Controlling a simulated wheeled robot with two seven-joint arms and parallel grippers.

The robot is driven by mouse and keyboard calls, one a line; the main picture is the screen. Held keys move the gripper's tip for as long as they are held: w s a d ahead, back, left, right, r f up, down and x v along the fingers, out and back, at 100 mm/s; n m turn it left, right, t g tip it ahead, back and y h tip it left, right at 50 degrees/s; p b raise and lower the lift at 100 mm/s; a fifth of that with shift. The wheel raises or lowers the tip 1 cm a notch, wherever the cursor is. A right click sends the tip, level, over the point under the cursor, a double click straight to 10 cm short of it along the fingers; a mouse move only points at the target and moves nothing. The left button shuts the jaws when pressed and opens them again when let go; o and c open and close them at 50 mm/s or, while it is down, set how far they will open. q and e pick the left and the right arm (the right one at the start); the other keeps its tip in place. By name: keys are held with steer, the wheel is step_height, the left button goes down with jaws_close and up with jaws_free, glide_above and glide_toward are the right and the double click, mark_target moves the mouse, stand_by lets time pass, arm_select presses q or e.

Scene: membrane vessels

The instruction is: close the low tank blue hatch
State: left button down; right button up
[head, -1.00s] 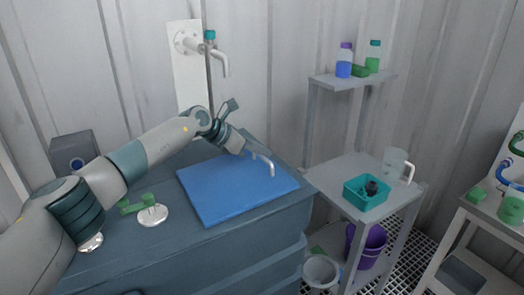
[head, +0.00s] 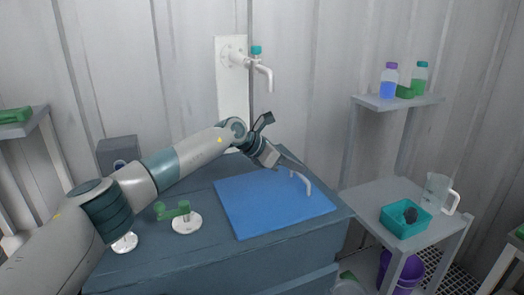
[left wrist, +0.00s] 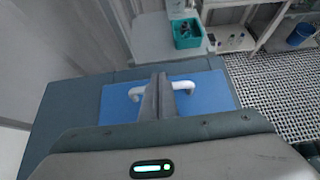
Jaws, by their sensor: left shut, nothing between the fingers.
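The blue hatch (head: 265,205) is a flat blue panel lying level on top of the low grey-blue tank (head: 190,258), with no visible gap. Its white bent handle (head: 305,183) stands near the hatch's far right edge. My left gripper (head: 284,163) is over the far edge of the hatch, close to the handle, with its fingers shut and empty. In the left wrist view the shut fingers (left wrist: 160,80) cover the middle of the handle (left wrist: 183,86), and the hatch (left wrist: 115,103) lies beneath. I cannot tell whether the fingers touch the handle. My right gripper is not in view.
A white valve with a green lever (head: 185,222) stands on the tank left of the hatch. A tap on a white wall panel (head: 231,90) rises behind. To the right, a grey shelf (head: 370,195) holds a teal bin (head: 405,222) and a clear jug (head: 436,190).

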arm_select(q)
steer(key=v, duration=0.2)
steer(key=shift+s+a+r+b, duration=0.1)
steer(key=shift+a+r+b, duration=0.05)
steer(key=shift+a+b, duration=0.25)
steer(key=b+v, duration=0.3)
steer(key=v, duration=0.9)
steer(key=shift+a+r, duration=0.2)
steer(key=shift+a, duration=0.1)
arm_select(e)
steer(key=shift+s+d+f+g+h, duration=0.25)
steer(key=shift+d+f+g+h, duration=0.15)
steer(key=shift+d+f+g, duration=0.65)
arm_select(q)
steer(key=shift+s, duration=0.15)
